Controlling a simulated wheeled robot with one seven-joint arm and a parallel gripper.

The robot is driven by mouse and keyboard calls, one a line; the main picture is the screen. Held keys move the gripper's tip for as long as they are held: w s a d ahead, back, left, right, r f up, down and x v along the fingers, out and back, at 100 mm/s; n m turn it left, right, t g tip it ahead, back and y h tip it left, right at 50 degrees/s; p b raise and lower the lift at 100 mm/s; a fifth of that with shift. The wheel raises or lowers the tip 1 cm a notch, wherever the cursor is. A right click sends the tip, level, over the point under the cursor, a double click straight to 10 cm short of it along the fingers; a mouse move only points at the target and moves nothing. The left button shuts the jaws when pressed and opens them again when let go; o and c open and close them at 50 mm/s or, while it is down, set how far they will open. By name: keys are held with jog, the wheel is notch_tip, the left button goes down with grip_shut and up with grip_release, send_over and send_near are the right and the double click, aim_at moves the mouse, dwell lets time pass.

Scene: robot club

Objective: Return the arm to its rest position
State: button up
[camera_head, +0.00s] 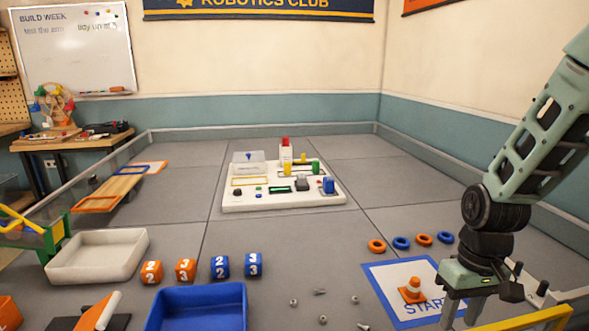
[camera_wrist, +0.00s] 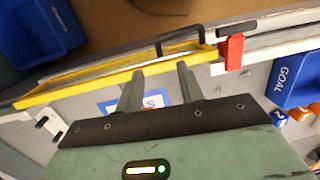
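My arm reaches in from the right edge in the head view, its green and black links bent downward. My gripper (camera_head: 461,317) hangs near the lower right, over the right side of the START mat (camera_head: 381,281). In the wrist view, the two fingers of my gripper (camera_wrist: 159,72) stand apart with nothing between them. Part of the mat (camera_wrist: 118,107) shows behind the fingers.
A yellow bar (camera_head: 525,321) runs close by my gripper. Orange and blue rings (camera_head: 424,239) lie behind the mat. A white control board (camera_head: 242,206), numbered cubes (camera_head: 186,269), a blue tray (camera_head: 200,293) and a white tray (camera_head: 60,270) stand further left. Small screws lie mid-floor.

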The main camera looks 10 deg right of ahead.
jog(key=w+a+r+t+h, duration=0.1)
jog(key=a+r+t, duration=0.25)
jog(key=r, duration=0.25)
jog(key=s+a+r+n+g+p, duration=0.1)
jog(key=s+a+r+n+p, duration=0.2)
jog(key=a, duration=0.6)
jog(key=s+a+r+n+g+p, duration=0.1)
jog(key=s+a+r+n+p, duration=0.3)
jog(key=s+a, duration=0.5)
notch_tip(320, 180, up, 3)
jog(key=shift+s+f+n+y+p, duration=0.15)
jog(key=shift+s+n+y+p, duration=0.15)
jog(key=shift+s, duration=0.25)
jog(key=shift+g, duration=0.25)
